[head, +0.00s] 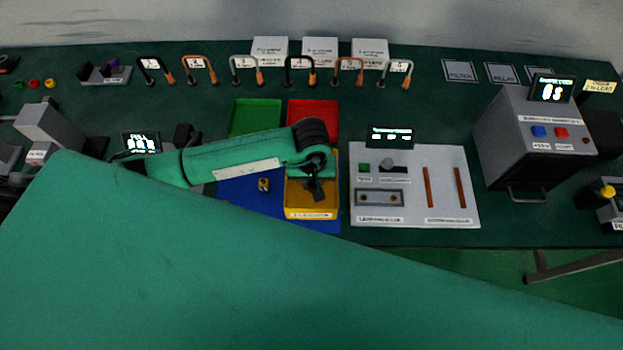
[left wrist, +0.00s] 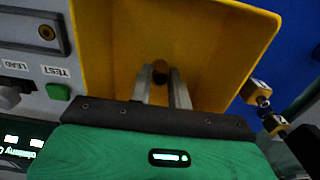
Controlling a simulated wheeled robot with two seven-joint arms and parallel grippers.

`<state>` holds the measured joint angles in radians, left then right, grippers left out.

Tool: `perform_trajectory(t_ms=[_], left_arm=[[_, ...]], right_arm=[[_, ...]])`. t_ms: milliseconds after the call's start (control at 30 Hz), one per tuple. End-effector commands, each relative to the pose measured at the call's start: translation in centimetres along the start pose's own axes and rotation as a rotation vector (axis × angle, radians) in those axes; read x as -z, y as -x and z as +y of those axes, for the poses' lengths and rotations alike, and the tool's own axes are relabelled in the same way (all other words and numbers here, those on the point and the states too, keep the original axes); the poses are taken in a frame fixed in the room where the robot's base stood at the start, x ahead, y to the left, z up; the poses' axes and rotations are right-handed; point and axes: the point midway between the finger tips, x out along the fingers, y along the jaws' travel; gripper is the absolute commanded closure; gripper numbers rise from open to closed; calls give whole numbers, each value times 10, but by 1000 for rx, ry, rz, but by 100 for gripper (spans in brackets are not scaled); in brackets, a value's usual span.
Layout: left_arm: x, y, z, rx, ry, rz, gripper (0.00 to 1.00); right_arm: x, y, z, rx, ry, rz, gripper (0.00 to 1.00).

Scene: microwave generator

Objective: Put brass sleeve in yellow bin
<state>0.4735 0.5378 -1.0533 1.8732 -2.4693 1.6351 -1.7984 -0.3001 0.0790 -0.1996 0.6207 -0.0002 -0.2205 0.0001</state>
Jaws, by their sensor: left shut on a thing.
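The yellow bin (head: 311,213) stands on the blue mat, in front of the red tray. My left gripper (head: 319,193) reaches down over the bin's inside. In the left wrist view, the bin's yellow inside (left wrist: 215,45) fills the upper middle. There the left gripper (left wrist: 161,78) is shut on a small dark, brownish round piece (left wrist: 160,74), which looks like the brass sleeve. Its far end and its height above the bin floor are hard to judge. My right gripper is not in view.
A small brass-and-dark piece (head: 264,185) is on the blue mat (head: 237,198), left of the bin. Green (head: 256,113) and red (head: 312,112) trays lie behind. A grey test panel (head: 430,170) stands close on the right, with a grey generator box (head: 530,140) beyond it.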

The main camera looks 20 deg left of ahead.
Motion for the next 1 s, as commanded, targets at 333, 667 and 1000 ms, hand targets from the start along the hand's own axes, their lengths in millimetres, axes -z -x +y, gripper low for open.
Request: perform_trajectory(t_ms=[333, 667, 1000], left_arm=[[0, -2, 0, 0, 1, 0, 60], [0, 1, 0, 0, 1, -1, 60], [2, 53, 1, -3, -2, 6, 60]], right_arm=[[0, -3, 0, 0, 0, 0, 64], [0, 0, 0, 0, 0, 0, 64], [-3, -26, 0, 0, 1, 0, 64]])
